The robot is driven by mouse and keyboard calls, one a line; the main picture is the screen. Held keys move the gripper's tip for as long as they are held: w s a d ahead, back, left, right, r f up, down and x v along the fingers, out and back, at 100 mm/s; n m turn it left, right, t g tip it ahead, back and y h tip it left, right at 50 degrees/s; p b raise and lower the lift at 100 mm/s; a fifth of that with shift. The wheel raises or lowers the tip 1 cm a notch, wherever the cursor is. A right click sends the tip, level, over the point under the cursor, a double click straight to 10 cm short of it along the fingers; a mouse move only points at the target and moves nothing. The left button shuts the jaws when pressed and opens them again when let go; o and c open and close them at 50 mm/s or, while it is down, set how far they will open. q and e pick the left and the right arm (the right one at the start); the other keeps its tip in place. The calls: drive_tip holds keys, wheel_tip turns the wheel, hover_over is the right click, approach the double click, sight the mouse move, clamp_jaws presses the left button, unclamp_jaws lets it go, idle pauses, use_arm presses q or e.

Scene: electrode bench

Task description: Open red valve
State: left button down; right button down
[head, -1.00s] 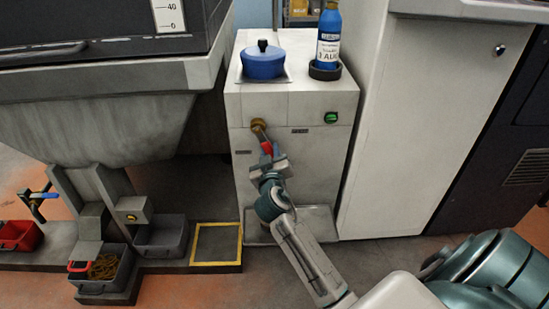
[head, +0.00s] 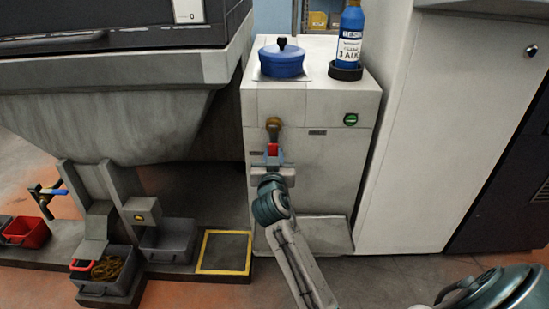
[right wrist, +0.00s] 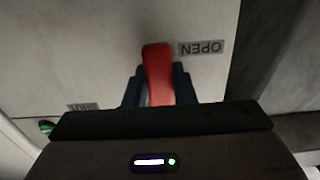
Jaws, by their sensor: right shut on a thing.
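The red valve lever (head: 272,149) hangs from a brass fitting (head: 274,126) on the front of the white cabinet, pointing about straight down. My right gripper (head: 272,161) is shut on the lever's lower part. In the right wrist view the red lever (right wrist: 158,72) stands between the dark fingers (right wrist: 156,90). An upside-down OPEN label (right wrist: 201,47) is just right of its tip there, and a SHUT label (right wrist: 83,107) is farther left. My left gripper is out of view.
A blue pot (head: 282,60) and a blue bottle (head: 351,38) stand on the cabinet top. A green button (head: 351,119) is right of the valve. A yellow-framed floor plate (head: 224,252) and grey bins (head: 167,240) are at lower left.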

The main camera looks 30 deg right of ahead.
drive_tip(key=c, duration=1.2)
unclamp_jaws()
drive_tip(key=shift+a, duration=0.1)
drive_tip(key=p+v, duration=0.1)
drive_tip(key=v, duration=0.9)
drive_tip(key=shift+s+p, duration=0.35)
drive_tip(key=shift+a, duration=0.1)
